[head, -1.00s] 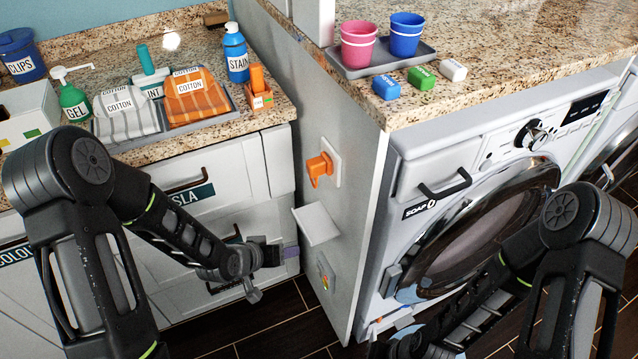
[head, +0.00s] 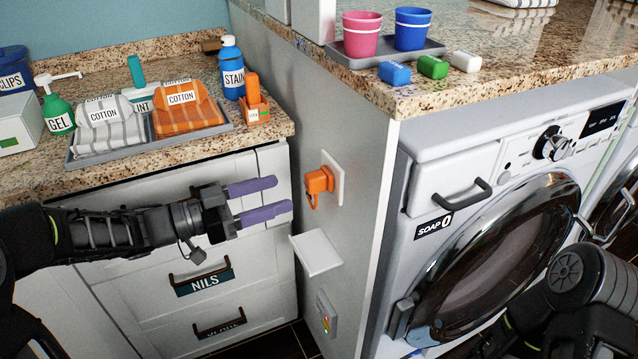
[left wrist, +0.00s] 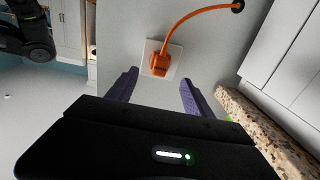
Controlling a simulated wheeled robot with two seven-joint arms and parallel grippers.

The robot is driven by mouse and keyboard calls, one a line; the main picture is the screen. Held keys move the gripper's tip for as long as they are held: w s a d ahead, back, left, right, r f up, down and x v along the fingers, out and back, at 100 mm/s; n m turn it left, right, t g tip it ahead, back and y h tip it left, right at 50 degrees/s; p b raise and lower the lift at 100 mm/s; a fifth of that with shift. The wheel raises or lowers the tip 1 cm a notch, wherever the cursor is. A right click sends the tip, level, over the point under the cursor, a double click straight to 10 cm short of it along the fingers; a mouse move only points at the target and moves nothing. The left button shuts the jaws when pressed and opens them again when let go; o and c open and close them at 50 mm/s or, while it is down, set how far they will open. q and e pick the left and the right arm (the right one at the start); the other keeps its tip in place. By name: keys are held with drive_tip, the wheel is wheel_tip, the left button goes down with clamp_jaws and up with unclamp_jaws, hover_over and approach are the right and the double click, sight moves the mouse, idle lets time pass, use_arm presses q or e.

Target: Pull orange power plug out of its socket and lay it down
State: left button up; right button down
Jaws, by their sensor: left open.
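The orange power plug (head: 318,182) sits in a white socket plate (head: 335,177) on the side panel of the washer cabinet. My left gripper (head: 260,201) is open and empty, with purple fingers pointing right toward the plug, a short gap away. In the left wrist view, the plug (left wrist: 159,63) lies ahead between and beyond the two fingertips (left wrist: 158,82), and its orange cord (left wrist: 205,15) runs up to a dark hole in the panel. My right arm shows at the lower right of the head view, but its gripper is out of view.
A small white shelf (head: 316,252) juts from the panel below the socket, with a switch plate (head: 326,313) lower down. The left counter (head: 180,150) overhangs drawers behind my left gripper. The washer (head: 480,230) stands right of the panel.

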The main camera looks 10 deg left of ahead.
sight(306, 184)
idle(0.3)
use_arm(q)
drive_tip(key=shift+b+x, duration=0.35)
drive_tip(key=shift+x, duration=0.5)
drive_tip(key=b+x, duration=0.1)
drive_tip(key=x, duration=0.2)
drive_tip(key=shift+d+f, duration=0.1)
drive_tip(key=shift+f, duration=0.05)
drive_tip(key=x, duration=0.3)
drive_tip(key=shift+w+d, duration=0.4)
drive_tip(key=shift+d, duration=0.1)
drive_tip(key=shift+p, duration=0.75)
clamp_jaws()
idle(0.6)
